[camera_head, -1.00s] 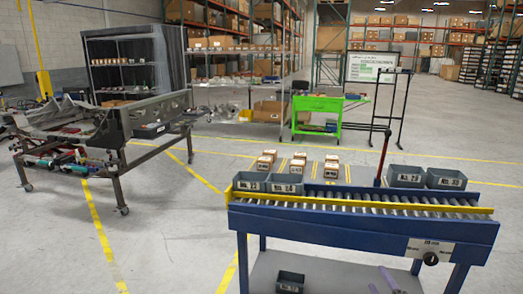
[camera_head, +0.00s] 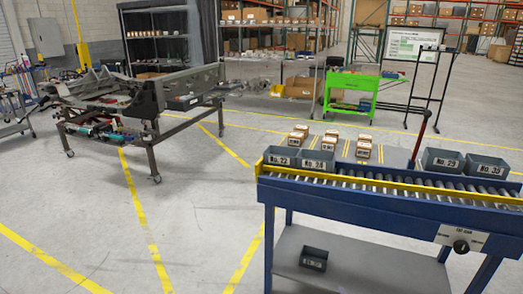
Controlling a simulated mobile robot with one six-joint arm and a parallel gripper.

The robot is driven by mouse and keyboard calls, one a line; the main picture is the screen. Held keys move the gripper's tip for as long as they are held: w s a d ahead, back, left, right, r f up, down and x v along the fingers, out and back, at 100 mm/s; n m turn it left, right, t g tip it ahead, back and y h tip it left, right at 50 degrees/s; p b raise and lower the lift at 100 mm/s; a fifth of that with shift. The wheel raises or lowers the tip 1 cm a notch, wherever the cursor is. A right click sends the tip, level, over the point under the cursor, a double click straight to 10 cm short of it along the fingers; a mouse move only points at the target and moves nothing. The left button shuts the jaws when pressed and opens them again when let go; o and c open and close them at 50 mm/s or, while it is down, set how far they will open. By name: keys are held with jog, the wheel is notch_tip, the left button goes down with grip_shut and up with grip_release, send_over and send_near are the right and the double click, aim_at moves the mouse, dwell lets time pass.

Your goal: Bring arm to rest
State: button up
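My arm and my gripper do not show in the head view. The chassis fixture (camera_head: 190,104) is a dark metal frame on a wheeled stand at the left. A blue roller conveyor (camera_head: 400,205) with a yellow rail stands at the right. Grey bins No. 22 (camera_head: 282,160) and No. 24 (camera_head: 317,164) sit at its left end. Grey bins No. 29 (camera_head: 446,162) and No. 30 (camera_head: 486,168) sit at its right.
Several small boxes (camera_head: 330,140) stand behind the conveyor. A green cart (camera_head: 350,95) and racks are farther back. The floor at the front left is clear, with yellow lines (camera_head: 50,262).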

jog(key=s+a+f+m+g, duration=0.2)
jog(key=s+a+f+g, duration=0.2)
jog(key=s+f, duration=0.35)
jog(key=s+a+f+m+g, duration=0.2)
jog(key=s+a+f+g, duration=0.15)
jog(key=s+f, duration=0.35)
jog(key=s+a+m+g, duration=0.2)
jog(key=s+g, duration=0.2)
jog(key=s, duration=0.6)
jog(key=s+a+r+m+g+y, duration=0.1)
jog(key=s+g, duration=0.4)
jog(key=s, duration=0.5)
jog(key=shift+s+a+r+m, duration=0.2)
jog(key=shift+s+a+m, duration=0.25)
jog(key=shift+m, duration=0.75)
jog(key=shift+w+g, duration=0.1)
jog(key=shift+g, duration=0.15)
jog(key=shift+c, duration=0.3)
